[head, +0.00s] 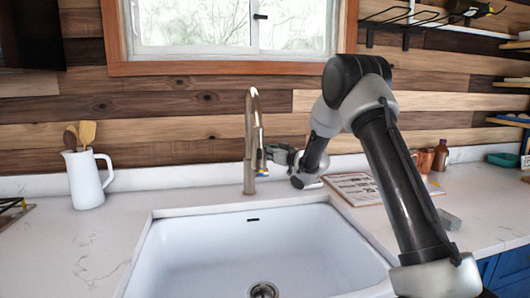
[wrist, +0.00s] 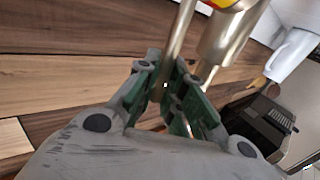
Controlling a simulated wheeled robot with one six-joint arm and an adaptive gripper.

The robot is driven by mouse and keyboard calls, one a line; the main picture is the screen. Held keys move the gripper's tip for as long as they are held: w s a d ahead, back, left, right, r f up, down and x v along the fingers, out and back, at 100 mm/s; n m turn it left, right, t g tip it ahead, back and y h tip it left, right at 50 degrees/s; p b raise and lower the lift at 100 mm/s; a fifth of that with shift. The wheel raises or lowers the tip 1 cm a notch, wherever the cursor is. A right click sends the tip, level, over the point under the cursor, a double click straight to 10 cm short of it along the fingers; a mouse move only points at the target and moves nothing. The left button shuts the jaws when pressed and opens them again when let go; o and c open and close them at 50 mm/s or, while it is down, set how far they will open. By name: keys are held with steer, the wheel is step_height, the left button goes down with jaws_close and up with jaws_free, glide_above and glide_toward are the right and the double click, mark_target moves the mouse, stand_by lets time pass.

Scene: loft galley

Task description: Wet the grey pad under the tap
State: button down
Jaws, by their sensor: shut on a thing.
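The metal tap (head: 251,140) rises behind the sink with its neck curved over; no water stream shows. My gripper (head: 280,155) is beside the tap on its right, partly hidden by my own arm in the head view. In the wrist view its green-lined fingers (wrist: 168,92) are shut around a thin metal rod, which looks like the tap lever (wrist: 181,40). The thicker tap body (wrist: 229,38) stands close beside it. A grey block, seemingly the grey pad (head: 447,220), lies on the counter right of the sink, apart from my gripper.
The white sink (head: 200,255) is empty, with a drain at its bottom. A white jug with wooden utensils (head: 86,180) stands at left. A printed board or booklet (head: 352,188), a mug (head: 424,160) and a brown bottle (head: 441,155) are at right. Wall shelves hang at upper right.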

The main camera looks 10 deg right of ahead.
steer(key=shift+d, duration=0.1)
steer(key=shift+d+m, duration=0.45)
steer(key=shift+m, duration=0.05)
steer(key=c, duration=1.5)
jaws_free()
steer(key=v, duration=1.2)
steer(key=shift+f, duration=0.4)
steer(key=shift+t, duration=0.3)
